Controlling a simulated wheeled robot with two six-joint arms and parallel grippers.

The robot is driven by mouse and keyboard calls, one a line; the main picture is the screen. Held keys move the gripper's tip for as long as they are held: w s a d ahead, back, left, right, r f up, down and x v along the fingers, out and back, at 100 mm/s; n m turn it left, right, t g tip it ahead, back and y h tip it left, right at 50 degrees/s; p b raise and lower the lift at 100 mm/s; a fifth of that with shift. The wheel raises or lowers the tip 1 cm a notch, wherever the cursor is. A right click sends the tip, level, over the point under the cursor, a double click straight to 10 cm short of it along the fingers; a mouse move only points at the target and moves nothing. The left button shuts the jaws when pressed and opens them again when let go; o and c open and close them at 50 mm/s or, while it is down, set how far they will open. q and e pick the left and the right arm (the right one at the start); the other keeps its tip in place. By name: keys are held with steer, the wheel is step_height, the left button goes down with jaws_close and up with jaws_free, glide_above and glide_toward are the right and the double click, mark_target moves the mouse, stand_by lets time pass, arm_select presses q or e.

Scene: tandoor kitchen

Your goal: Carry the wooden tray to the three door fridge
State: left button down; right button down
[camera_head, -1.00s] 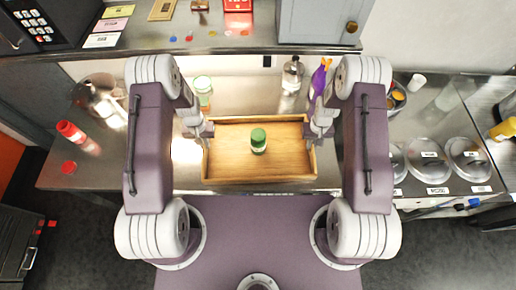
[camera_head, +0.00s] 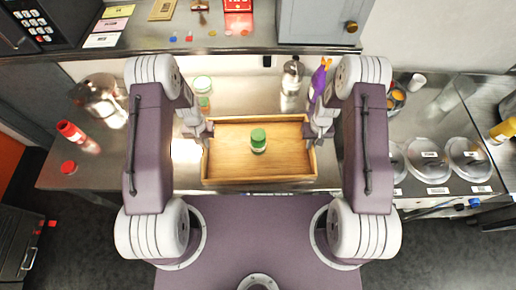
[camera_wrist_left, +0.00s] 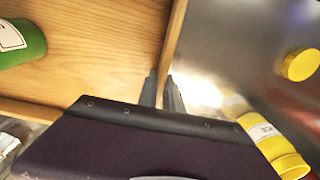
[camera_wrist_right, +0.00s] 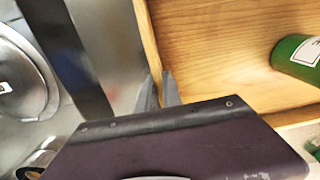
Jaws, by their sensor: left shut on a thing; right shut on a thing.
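The wooden tray (camera_head: 292,180) is a shallow rectangular box in front of me, level, at the front of the steel counter. I cannot tell whether it touches the counter. A green-capped jar (camera_head: 258,141) stands inside it. My left gripper (camera_head: 207,133) is shut on the tray's left wall, which shows in the left wrist view (camera_wrist_left: 174,40). My right gripper (camera_head: 311,133) is shut on the right wall, seen in the right wrist view (camera_wrist_right: 150,45). I cannot make out the three door fridge in any view.
A red-capped bottle (camera_head: 70,131) and metal kettle (camera_head: 97,97) stand at the left. A glass bottle (camera_head: 292,76) and purple bottle (camera_head: 318,80) stand behind the tray. Lidded pots (camera_head: 427,160) sit at the right. A shelf (camera_head: 170,45) and grey cabinet (camera_head: 318,22) hang behind.

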stand_by(0.7)
